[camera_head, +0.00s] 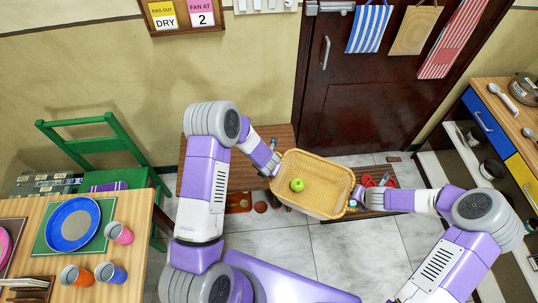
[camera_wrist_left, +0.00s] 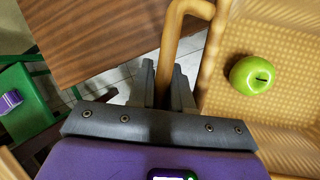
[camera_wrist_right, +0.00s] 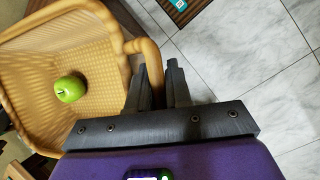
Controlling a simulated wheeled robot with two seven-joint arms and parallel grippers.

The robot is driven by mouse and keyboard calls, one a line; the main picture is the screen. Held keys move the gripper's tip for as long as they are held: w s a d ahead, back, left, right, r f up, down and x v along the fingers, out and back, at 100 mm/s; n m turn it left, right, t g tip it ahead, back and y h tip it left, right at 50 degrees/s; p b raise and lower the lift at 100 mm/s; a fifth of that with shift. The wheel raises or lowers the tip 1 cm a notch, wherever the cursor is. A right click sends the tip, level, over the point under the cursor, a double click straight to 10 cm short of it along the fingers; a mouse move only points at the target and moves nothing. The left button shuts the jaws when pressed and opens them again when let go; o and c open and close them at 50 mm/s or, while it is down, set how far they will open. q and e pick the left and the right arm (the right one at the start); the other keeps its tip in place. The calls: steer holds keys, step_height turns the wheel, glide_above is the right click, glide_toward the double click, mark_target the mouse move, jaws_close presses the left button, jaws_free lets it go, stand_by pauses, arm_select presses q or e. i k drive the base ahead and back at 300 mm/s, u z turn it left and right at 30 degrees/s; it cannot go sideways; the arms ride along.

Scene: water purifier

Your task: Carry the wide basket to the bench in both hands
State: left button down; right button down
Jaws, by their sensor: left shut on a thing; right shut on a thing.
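The wide tan woven basket (camera_head: 317,205) hangs level in front of me, with a green apple (camera_head: 297,185) lying inside. My left gripper (camera_head: 273,168) is shut on the basket's left handle (camera_wrist_left: 167,50). My right gripper (camera_head: 357,196) is shut on its right handle (camera_wrist_right: 148,48). The brown wooden bench (camera_head: 232,178) stands against the wall, behind and left of the basket. The basket overlaps the bench's right end in the head view, and I cannot tell its height above it. The visible bench top looks bare.
A green chair (camera_head: 100,150) stands left of the bench, behind a table (camera_head: 130,205) with plates and cups. A low wooden rack (camera_head: 383,207) with red items is partly behind my right gripper. A dark door (camera_head: 365,100) and a drawer counter (camera_head: 500,95) are farther right.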

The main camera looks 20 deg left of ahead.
mark_target(238, 156)
steer(key=u, duration=1.05)
steer(key=i, duration=1)
